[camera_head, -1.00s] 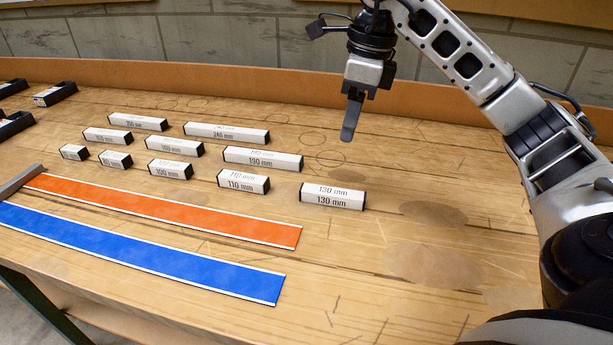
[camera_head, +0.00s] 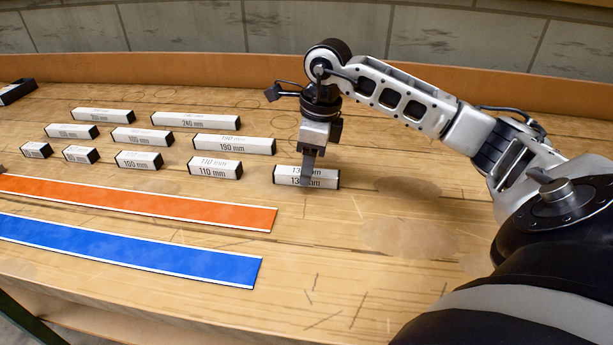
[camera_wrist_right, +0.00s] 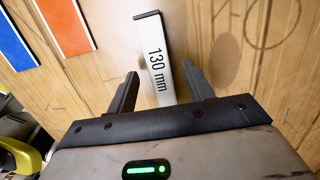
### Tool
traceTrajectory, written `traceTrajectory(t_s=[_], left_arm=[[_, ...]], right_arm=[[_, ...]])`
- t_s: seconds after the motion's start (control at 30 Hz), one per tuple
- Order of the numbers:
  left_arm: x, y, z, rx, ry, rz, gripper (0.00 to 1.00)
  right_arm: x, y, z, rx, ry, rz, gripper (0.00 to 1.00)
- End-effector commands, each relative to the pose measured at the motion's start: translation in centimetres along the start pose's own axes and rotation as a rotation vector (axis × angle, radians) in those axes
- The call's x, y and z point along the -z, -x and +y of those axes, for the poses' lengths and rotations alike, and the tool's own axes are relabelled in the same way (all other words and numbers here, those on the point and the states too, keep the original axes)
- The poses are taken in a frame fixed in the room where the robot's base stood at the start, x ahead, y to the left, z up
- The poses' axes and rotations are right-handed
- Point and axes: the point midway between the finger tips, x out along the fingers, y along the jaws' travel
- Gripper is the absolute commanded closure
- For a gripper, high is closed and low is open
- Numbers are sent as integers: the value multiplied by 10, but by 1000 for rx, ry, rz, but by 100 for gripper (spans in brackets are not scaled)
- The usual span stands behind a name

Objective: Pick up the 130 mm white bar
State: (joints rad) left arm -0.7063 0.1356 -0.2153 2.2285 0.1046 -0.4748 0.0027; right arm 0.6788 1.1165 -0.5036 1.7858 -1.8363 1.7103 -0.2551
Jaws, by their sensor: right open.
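The 130 mm white bar (camera_head: 325,178) lies on the wooden table at the right end of the front row of bars, with dark end caps. My right gripper (camera_head: 306,180) points down at it, and a finger hides part of its label in the head view. In the right wrist view the white bar (camera_wrist_right: 157,58) runs away from between the two open fingers of my right gripper (camera_wrist_right: 160,82). There is a gap to the bar on both sides, and nothing is held. My left gripper is not in view.
The 110 mm bar (camera_head: 215,168) lies left of the 130 mm bar, and the 190 mm bar (camera_head: 234,145) lies behind. An orange strip (camera_head: 150,203) and a blue strip (camera_head: 130,249) lie in front. The table (camera_head: 400,270) is clear to the right.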

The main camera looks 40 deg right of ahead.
Motion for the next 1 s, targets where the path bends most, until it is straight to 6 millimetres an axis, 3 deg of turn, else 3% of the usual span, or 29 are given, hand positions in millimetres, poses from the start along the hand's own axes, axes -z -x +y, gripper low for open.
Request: traceTrajectory(t_s=[0.1, 0.37, 0.53, 0.57, 1.0], left_arm=[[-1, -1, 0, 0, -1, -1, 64], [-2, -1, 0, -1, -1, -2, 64], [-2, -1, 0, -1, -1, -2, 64], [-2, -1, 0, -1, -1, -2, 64], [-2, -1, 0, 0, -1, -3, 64]], right_arm=[[0, -12, 0, 0, 1, 0, 49], [0, -14, 0, 1, 1, 0, 49], [0, -13, 0, 1, 1, 0, 96], [0, -13, 0, 1, 1, 0, 98], [-2, -4, 0, 3, 1, -2, 98]])
